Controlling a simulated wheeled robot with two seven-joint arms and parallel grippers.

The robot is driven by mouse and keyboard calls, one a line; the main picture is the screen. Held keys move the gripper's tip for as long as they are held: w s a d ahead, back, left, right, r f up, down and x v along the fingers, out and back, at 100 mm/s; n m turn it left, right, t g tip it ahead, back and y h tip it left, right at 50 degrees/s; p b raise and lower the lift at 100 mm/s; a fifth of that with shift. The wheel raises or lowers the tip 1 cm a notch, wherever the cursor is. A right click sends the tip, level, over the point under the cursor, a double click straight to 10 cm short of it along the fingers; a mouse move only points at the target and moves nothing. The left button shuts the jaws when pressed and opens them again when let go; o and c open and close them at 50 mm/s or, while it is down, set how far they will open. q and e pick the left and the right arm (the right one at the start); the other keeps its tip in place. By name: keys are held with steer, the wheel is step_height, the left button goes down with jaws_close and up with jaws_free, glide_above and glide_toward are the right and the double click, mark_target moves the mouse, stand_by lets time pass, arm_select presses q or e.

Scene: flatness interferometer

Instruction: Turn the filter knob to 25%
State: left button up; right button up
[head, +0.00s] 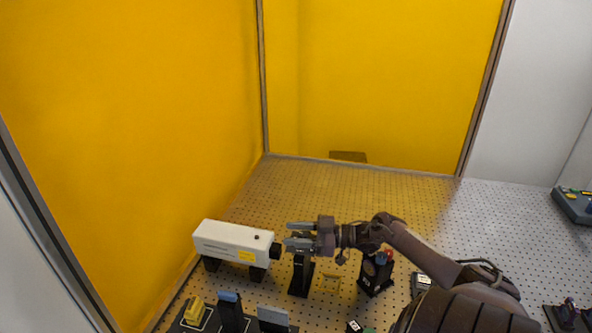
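My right gripper (299,234) reaches in from the right with its fingers pointing left. The fingers stand apart, with a visible gap between them and nothing clearly held. It is over the top of a black upright mount (301,278), just right of the white laser-like housing's dark nose. The gripper partly hides the top of this mount. A black block with a red knob-like part (388,254) stands to the right, behind my wrist and forearm. I cannot tell which part is the filter knob, and no 25% mark is readable. My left gripper is out of view.
The white housing (228,242) with a yellow label stands left of the gripper. A dark tray (184,325) with upright pieces is at the front left. The perforated table (400,190) is clear toward the back, before yellow panels.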

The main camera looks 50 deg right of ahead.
arm_select(q)
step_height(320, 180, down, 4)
steer(key=b, duration=0.4)
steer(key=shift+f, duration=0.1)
arm_select(e)
step_height(320, 180, up, 20)
